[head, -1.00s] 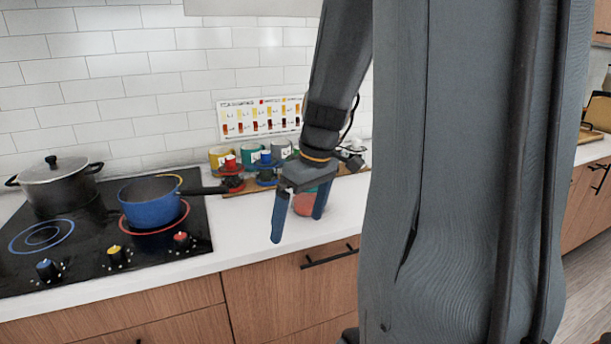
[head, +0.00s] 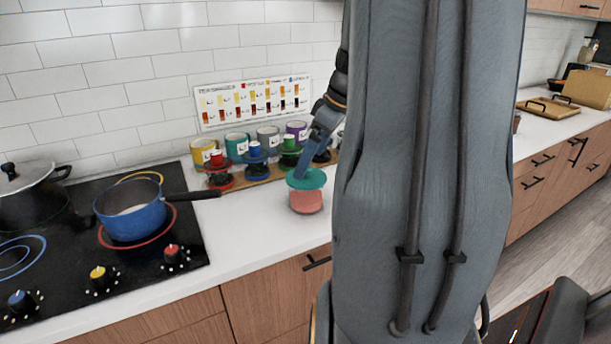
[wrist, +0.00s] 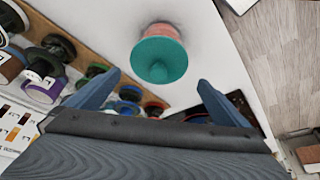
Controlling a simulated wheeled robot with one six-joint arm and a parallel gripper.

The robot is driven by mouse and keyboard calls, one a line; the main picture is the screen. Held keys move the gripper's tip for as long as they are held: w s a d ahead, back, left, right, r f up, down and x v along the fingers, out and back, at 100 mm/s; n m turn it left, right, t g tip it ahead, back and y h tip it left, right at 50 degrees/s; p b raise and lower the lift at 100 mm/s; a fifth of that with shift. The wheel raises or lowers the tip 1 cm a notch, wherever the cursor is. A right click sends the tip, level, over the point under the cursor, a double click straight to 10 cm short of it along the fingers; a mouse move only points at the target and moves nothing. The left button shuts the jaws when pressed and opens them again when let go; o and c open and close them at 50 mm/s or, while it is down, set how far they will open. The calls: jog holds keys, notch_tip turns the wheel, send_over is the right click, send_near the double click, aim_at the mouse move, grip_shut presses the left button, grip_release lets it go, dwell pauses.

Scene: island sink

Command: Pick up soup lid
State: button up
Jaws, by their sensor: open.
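The soup lid (head: 307,179) is a teal disc on top of a pinkish-red jar (head: 306,201), which stands on the white counter right of the stove. In the wrist view the lid (wrist: 160,62) shows near the top centre, with part of the jar (wrist: 160,31) behind it. My gripper (wrist: 160,82) is open and empty. The lid lies ahead of the gap between its two blue fingers, seemingly beyond the tips. In the head view one blue finger of the gripper reaches down close to the lid; whether it touches is unclear. My arm hides the rest.
A wooden rack (head: 240,183) with several coloured mugs and spice pots stands behind the jar along the wall. A blue pan (head: 133,211) sits on the black stove (head: 60,255) at left, its handle pointing toward the rack. The counter in front of the jar is clear.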

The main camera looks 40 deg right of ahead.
aim_at(306, 174)
jog(key=shift+d+p+x, duration=0.2)
jog(key=shift+p+x, duration=0.6)
jog(key=shift+x, duration=1.55)
jog(key=shift+w, duration=0.1)
jog(key=c, duration=0.9)
